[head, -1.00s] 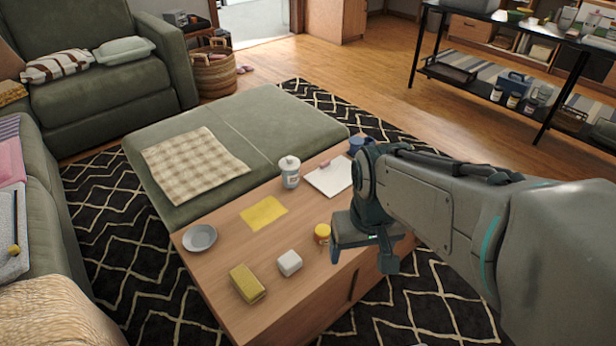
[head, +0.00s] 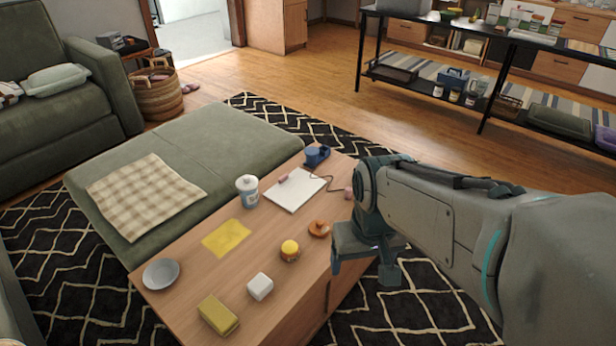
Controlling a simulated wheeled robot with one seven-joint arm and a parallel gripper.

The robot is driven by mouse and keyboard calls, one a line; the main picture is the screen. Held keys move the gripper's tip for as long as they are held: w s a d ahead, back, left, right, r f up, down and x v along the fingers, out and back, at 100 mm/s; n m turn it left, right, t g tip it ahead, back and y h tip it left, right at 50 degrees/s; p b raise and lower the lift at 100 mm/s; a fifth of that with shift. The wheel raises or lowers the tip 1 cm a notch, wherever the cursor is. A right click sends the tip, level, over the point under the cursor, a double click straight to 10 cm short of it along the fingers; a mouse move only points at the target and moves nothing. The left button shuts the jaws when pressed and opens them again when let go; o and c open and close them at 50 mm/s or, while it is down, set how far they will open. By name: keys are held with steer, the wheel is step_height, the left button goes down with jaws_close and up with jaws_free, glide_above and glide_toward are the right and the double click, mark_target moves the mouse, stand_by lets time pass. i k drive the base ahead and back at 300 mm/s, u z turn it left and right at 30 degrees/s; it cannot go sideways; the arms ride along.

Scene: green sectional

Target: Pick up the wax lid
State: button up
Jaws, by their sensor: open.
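A small orange-brown round piece with a raised knob (head: 319,229), which looks like the wax lid, lies on the wooden table (head: 190,272) near its right edge. A small round container with a yellow top (head: 289,251) stands just left of and nearer than it. My gripper (head: 364,270) is in the head view, just right of the lid-like piece and apart from it. Its jaws point down and are open, with nothing seen between them. My arm comes in from the right and hides part of the table's right edge.
The table also holds a white cube (head: 260,286), a yellow block (head: 218,315), a yellow cloth (head: 226,238), a grey dish (head: 161,274), a white canister (head: 247,191), a white pad (head: 295,190) and a blue dispenser (head: 317,155). A green ottoman (head: 225,140) adjoins the table.

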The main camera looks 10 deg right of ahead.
mark_target(318, 229)
steer(key=z, duration=2.05)
steer(key=i, duration=1.35)
steer(key=u, duration=2.9)
steer(key=i, duration=0.5)
